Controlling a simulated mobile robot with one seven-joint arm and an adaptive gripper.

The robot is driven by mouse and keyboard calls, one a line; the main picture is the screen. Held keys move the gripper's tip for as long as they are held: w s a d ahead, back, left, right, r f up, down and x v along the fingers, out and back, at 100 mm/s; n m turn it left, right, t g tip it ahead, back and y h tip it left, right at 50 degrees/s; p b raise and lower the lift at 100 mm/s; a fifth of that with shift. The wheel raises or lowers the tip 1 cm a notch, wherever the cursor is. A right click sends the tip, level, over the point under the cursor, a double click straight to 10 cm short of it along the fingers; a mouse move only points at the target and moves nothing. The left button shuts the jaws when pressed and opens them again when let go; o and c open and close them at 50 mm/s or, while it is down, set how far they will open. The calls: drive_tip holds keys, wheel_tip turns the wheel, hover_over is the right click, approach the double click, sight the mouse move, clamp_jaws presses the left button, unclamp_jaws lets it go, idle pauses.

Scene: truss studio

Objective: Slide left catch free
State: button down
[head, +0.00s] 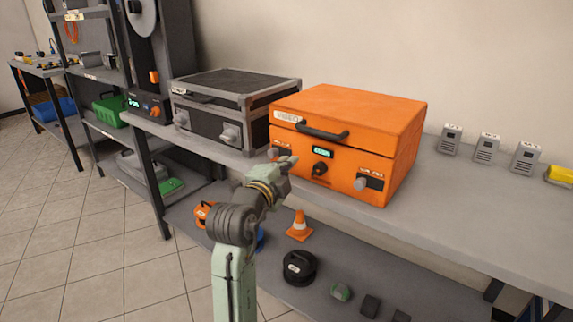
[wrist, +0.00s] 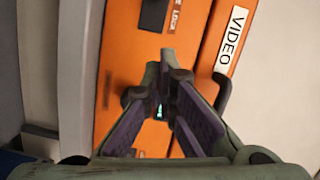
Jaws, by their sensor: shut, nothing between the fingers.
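The orange case (head: 345,140) stands on the grey bench with its lid down. Its left catch (head: 272,153) is a small grey knob at the left of the front face, partly behind my gripper. In the wrist view the left catch (wrist: 153,14) shows dark at the top, beside a small label. My gripper (head: 291,161) is shut and empty in front of the case, just right of the left catch. In the wrist view, the fingertips (wrist: 168,58) meet below the catch; I cannot tell whether they touch the case. The right catch (head: 361,184) is a grey knob at the front right.
A dark handle (head: 322,131) sticks out from the lid, and a dark knob (head: 319,168) sits under the green display (head: 321,152). A black and grey case (head: 232,105) stands close at left. The bench (head: 470,205) is clear at front right.

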drive_tip(key=b+v, duration=0.1)
drive_tip(key=v, duration=0.5)
drive_tip(key=shift+f, duration=0.25)
drive_tip(key=shift+s+a, duration=0.1)
drive_tip(key=shift+a, duration=0.05)
